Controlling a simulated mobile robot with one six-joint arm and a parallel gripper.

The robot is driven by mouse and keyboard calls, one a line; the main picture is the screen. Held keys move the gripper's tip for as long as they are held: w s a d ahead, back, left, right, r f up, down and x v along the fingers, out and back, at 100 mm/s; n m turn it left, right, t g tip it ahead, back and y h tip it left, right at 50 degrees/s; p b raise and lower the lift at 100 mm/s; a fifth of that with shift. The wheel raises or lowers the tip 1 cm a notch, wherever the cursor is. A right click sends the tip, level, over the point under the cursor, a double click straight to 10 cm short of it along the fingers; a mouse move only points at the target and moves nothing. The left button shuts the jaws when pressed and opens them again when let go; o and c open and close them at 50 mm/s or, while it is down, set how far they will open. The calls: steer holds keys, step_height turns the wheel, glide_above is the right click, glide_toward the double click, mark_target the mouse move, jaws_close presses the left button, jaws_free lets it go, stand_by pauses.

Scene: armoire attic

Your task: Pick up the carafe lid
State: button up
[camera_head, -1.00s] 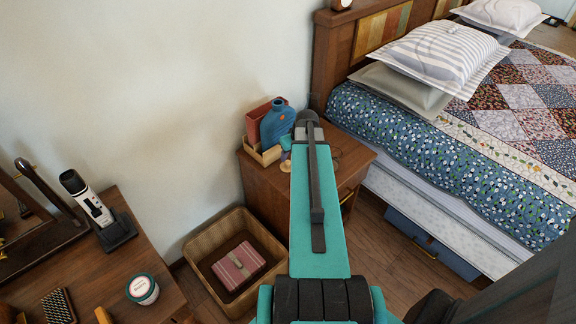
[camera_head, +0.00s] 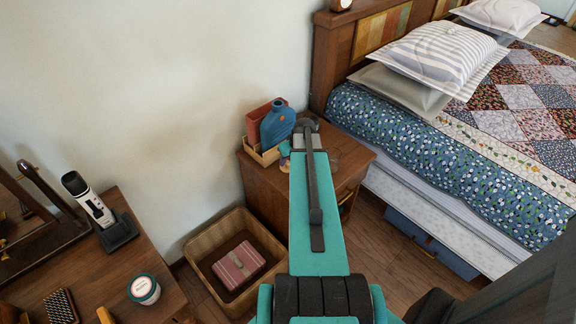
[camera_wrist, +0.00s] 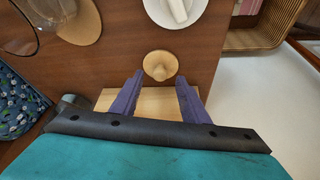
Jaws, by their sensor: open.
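The carafe lid appears to be the small round tan wooden piece with a knob (camera_wrist: 160,66), lying on the brown nightstand top in the wrist view. My gripper (camera_wrist: 160,79) is open, its two purple fingers pointing toward the lid. The lid lies just beyond the fingertips, roughly centred between them, with nothing gripped. A clear glass vessel, perhaps the carafe (camera_wrist: 20,28), is cut off at the upper left. In the head view my arm covers much of the nightstand top (camera_head: 345,163), and the lid cannot be made out clearly.
A white dish (camera_wrist: 172,14) lies beyond the lid, and a round wooden piece (camera_wrist: 84,28) to its left. A pale wooden tray (camera_wrist: 150,104) is beneath the fingers. A blue bottle (camera_head: 277,124) stands at the nightstand's back left. The bed (camera_head: 430,140) is close on the right.

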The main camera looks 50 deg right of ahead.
mark_target(288, 165)
steer(key=shift+x, duration=1.35)
steer(key=shift+c, duration=0.3)
jaws_close()
